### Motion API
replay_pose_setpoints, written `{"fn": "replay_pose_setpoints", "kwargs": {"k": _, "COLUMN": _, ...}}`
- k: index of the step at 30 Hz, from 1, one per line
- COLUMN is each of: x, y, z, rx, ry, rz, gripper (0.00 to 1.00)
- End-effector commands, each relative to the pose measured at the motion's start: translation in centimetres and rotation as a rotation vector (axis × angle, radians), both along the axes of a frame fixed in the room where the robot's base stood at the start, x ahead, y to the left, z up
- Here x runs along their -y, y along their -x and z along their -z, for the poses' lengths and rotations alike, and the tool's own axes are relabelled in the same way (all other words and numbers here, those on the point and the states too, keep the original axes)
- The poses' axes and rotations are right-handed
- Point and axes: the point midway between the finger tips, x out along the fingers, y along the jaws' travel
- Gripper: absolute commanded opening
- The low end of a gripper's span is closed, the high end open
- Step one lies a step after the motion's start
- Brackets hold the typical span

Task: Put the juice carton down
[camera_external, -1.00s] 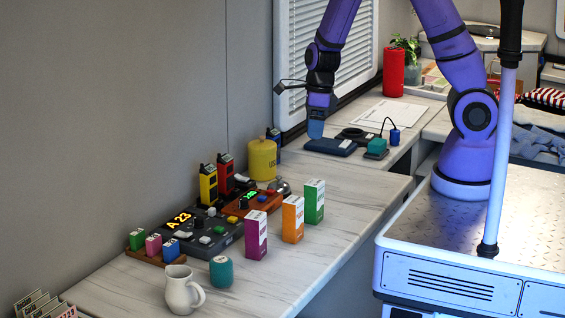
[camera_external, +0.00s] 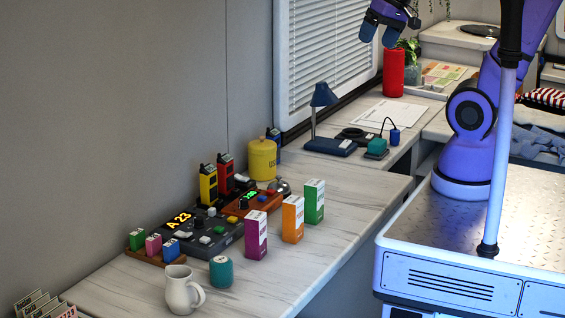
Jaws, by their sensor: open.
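Three juice-type cartons stand upright in a row on the light counter (camera_external: 330,215): a purple one (camera_external: 255,240), an orange one (camera_external: 292,220) and a green one (camera_external: 314,202). I cannot tell which one the task means. My gripper (camera_external: 379,34) is at the top of the view, open and empty, pointing down. It is well above and behind the cartons, above the area of the red cylinder (camera_external: 393,73).
A blue desk lamp (camera_external: 323,95) stands at the back by the blinds. Control consoles (camera_external: 205,234), radios (camera_external: 208,184), a yellow canister (camera_external: 262,158), a white pitcher (camera_external: 181,290) and a teal can (camera_external: 221,272) crowd the counter's left. Its right part is clear.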

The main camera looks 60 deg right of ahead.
Motion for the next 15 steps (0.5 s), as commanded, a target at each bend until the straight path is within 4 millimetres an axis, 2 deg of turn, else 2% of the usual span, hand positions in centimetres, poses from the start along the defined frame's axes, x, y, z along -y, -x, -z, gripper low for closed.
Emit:
{"fn": "replay_pose_setpoints", "kwargs": {"k": 3, "x": 0.5, "y": 2.4, "z": -1.4, "rx": 0.067, "ry": 0.126, "rz": -0.165, "gripper": 0.79}}
{"fn": "replay_pose_setpoints", "kwargs": {"k": 6, "x": 0.8, "y": 3.8, "z": -2.0, "rx": 0.095, "ry": 0.212, "rz": -0.266, "gripper": 0.79}}
{"fn": "replay_pose_setpoints", "kwargs": {"k": 10, "x": 1.0, "y": 4.8, "z": -2.4, "rx": 0.112, "ry": 0.275, "rz": -0.338, "gripper": 0.79}}
{"fn": "replay_pose_setpoints", "kwargs": {"k": 15, "x": 1.0, "y": 5.0, "z": -2.5, "rx": 0.115, "ry": 0.292, "rz": -0.357, "gripper": 0.79}}
